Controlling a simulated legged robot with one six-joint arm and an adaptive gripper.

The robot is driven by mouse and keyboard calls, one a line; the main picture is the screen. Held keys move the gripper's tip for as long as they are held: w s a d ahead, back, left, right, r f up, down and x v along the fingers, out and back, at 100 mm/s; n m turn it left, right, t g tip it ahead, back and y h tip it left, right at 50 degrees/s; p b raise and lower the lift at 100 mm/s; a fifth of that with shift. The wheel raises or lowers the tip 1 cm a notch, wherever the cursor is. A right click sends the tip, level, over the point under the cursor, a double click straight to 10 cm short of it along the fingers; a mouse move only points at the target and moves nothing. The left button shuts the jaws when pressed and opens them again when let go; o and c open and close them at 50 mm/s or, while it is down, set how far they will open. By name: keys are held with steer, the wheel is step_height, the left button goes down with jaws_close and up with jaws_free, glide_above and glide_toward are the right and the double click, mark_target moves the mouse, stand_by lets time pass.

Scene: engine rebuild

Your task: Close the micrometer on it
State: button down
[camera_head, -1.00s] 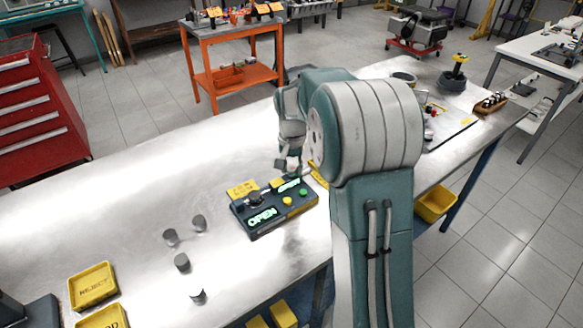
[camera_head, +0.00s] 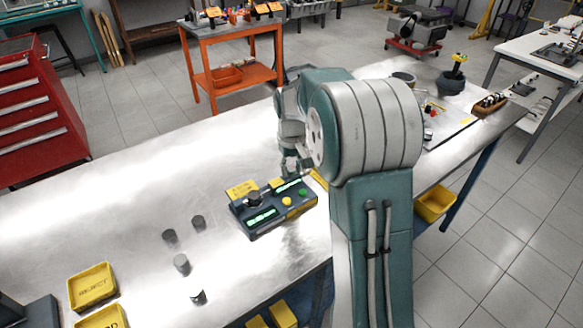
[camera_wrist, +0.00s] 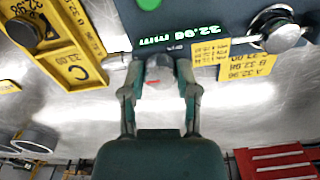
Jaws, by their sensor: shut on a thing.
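The micrometer (camera_head: 262,222) is a dark box with green displays, a green button and a yellow button, on the metal bench. In the wrist view its edge (camera_wrist: 190,14) is at the top, and its lit display (camera_wrist: 165,33) reads about 32.96 mm; the last digit is small. My gripper (camera_wrist: 159,88) is shut on a short grey cylinder (camera_wrist: 160,70), which sits right at the micrometer's edge. In the head view my gripper (camera_head: 291,168) is behind the micrometer, and my arm partly hides the area; the held cylinder cannot be made out there.
Several loose grey cylinders (camera_head: 182,264) stand left of the micrometer. A yellow reject tray (camera_head: 93,287) is at lower left. A yellow tray marked C (camera_wrist: 88,55) lies close left of my gripper in the wrist view. The bench's far left is clear.

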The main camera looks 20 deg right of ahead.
mark_target(290, 168)
steer(key=shift+w, duration=0.1)
stand_by(0.3)
steer(key=shift+c, duration=1.8)
jaws_free()
step_height(290, 168, up, 12)
steer(key=shift+a, duration=0.1)
